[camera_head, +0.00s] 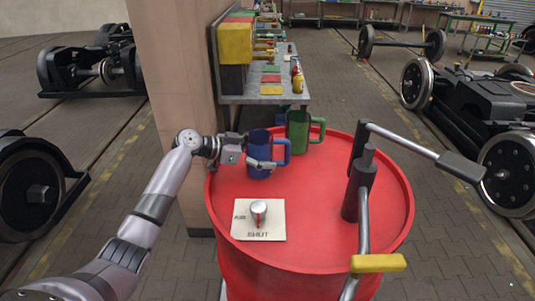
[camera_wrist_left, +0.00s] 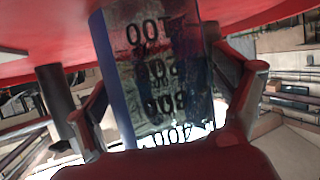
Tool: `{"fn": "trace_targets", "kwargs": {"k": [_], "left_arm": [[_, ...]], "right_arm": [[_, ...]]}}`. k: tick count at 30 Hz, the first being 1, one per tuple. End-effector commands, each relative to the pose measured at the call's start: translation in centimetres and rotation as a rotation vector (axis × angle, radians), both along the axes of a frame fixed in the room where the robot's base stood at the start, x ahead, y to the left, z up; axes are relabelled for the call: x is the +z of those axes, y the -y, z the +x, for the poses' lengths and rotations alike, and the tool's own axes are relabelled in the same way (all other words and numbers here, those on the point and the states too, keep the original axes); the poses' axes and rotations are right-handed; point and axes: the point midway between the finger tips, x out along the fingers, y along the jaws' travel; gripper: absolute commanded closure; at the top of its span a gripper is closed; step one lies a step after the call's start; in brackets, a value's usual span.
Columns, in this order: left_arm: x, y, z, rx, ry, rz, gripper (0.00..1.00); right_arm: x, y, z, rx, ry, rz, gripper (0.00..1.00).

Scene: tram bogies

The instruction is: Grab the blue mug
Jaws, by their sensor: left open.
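The blue mug (camera_head: 258,152) stands upright on the red drum top, near its left back edge, with its handle to the right. My left gripper (camera_head: 248,150) reaches it from the left, and its open fingers lie on either side of the mug body. In the left wrist view the mug (camera_wrist_left: 155,70) appears upside down between the two spread fingers, with dark printed markings on its side. I cannot tell whether either finger touches it. My right gripper is not in view.
A green mug (camera_head: 298,130) stands just behind the blue one on the red drum (camera_head: 315,222). A dark post with a crank (camera_head: 358,190) stands at right. A pillar (camera_head: 178,70) rises behind my arm.

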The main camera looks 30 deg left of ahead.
Motion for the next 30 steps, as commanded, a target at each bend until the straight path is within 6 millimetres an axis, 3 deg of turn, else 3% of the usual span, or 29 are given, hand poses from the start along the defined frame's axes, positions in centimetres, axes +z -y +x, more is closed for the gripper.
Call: {"fn": "trace_targets", "kwargs": {"k": [5, 27, 30], "left_arm": [[-0.04, -0.03, -0.02, 0.0, 0.0, 0.0, 0.17], [0.0, -0.06, -0.03, 0.0, 0.0, 0.0, 0.67], [0.06, -0.06, -0.02, 0.001, 0.001, 0.0, 0.67]], "right_arm": [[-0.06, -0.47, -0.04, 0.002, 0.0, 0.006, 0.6], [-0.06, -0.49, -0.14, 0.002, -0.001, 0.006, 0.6], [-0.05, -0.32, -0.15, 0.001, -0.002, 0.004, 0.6]]}}
